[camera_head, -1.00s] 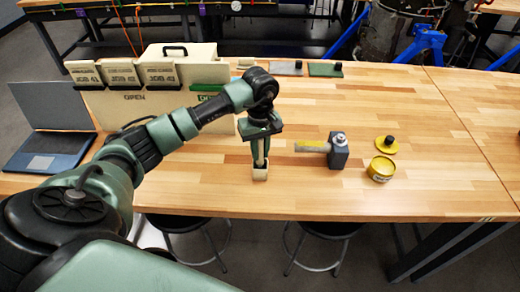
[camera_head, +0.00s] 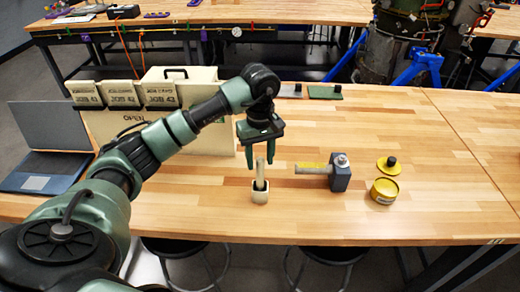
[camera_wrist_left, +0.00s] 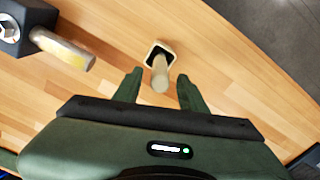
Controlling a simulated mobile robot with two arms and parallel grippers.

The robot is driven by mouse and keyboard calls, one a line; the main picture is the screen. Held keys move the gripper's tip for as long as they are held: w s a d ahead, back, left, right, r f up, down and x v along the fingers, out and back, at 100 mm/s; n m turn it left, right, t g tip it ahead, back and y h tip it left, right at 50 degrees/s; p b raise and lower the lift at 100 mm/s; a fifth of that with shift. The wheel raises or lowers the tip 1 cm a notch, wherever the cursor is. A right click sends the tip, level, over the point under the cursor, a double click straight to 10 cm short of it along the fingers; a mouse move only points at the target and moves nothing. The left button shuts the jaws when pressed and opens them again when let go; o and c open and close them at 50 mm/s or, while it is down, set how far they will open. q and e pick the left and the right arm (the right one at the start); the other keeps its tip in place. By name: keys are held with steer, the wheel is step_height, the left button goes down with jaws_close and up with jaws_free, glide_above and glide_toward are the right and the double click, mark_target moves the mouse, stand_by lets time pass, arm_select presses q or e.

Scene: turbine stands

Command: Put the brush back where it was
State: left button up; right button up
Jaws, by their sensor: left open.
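The brush (camera_head: 260,172) stands handle-up in a small cream holder (camera_head: 260,197) near the table's front edge. Its lower end is hidden inside the holder. In the left wrist view the light handle (camera_wrist_left: 160,74) rises from the dark opening of the holder (camera_wrist_left: 166,47). My left gripper (camera_head: 261,163) is open just above, with its fingers on either side of the handle's top and apart from it. The left wrist view shows the gripper (camera_wrist_left: 160,85) open too. My right gripper is not in view.
A hammer-like tool (camera_head: 340,172) lies to the right of the holder. A yellow tin (camera_head: 384,190) and its yellow lid (camera_head: 388,165) are farther right. A cream board with job folders (camera_head: 160,97) and a laptop (camera_head: 45,172) are at left. The front right tabletop is clear.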

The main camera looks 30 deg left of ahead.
arm_select(q)
step_height(320, 180, up, 6)
steer(key=shift+r+b, duration=0.15)
steer(key=shift+b, duration=0.45)
